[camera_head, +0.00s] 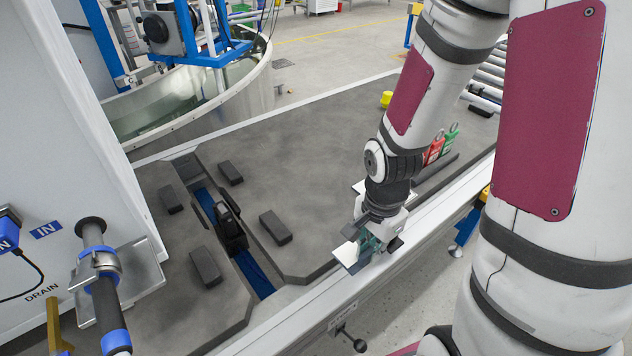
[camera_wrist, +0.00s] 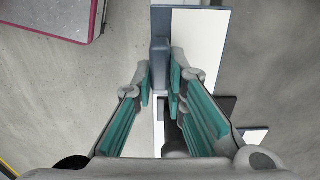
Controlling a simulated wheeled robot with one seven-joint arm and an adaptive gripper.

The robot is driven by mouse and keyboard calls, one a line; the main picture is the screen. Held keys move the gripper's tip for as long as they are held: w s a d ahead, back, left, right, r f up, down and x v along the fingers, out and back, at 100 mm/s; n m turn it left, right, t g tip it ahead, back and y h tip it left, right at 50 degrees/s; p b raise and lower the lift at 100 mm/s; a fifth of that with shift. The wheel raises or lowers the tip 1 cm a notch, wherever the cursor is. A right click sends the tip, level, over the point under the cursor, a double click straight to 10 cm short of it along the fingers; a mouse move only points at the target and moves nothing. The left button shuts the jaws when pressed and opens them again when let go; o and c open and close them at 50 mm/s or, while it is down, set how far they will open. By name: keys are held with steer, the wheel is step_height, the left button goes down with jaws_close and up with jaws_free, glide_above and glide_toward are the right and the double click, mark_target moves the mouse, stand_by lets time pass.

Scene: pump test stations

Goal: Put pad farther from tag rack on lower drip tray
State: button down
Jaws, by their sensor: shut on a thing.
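My gripper (camera_wrist: 160,88) is shut on a dark grey-blue block (camera_wrist: 160,60), which looks like a pad; it stands narrow between the teal finger pads in the wrist view. In the head view my gripper (camera_head: 372,242) is low at the table's front edge, and its fingers hide most of the block. A white plate with a dark rim (camera_wrist: 200,45) lies just beyond and beside the block; a smaller white plate (camera_wrist: 250,136) shows at right. I cannot tell which is the lower drip tray. The tag rack (camera_head: 436,169) with red and green tags stands behind and right of my gripper.
Several dark blocks (camera_head: 275,227) lie on the grey tabletop (camera_head: 310,160) around a blue-lined slot (camera_head: 252,272). A white housing with pipes (camera_head: 90,150) stands left, a round metal tank (camera_head: 200,105) behind. The middle tabletop is clear.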

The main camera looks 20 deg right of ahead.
steer(key=w+a+r+n+p, duration=0.2)
steer(key=w+a+r+n, duration=0.4)
steer(key=w+r+n, duration=0.7)
steer(key=s+r+n+p, duration=0.1)
steer(key=s+r+p, duration=0.2)
steer(key=p, duration=1.1)
steer(key=shift+s+d+r, duration=0.25)
steer(key=shift+s+r, duration=0.1)
steer(key=shift+s, duration=0.5)
steer(key=shift+f, duration=0.1)
steer(key=s+d+f+m+b, duration=0.1)
steer(key=s+f+m+b, duration=0.1)
steer(key=f+m+b, duration=0.2)
steer(key=s+d+f+m+b, duration=0.2)
steer(key=s+f+m+b, duration=0.1)
steer(key=f+b, duration=0.3)
steer(key=s+d+f+m+b, duration=0.2)
steer(key=f+m+b, duration=0.3)
steer(key=shift+s+d+f+m, duration=0.15)
steer(key=shift+s+f+m, duration=0.05)
steer(key=shift+f+m, duration=0.2)
steer(key=shift+s+d+f+m+b, duration=0.1)
steer(key=shift+s+f+m+b, duration=0.25)
steer(key=shift+s+m+b, duration=0.2)
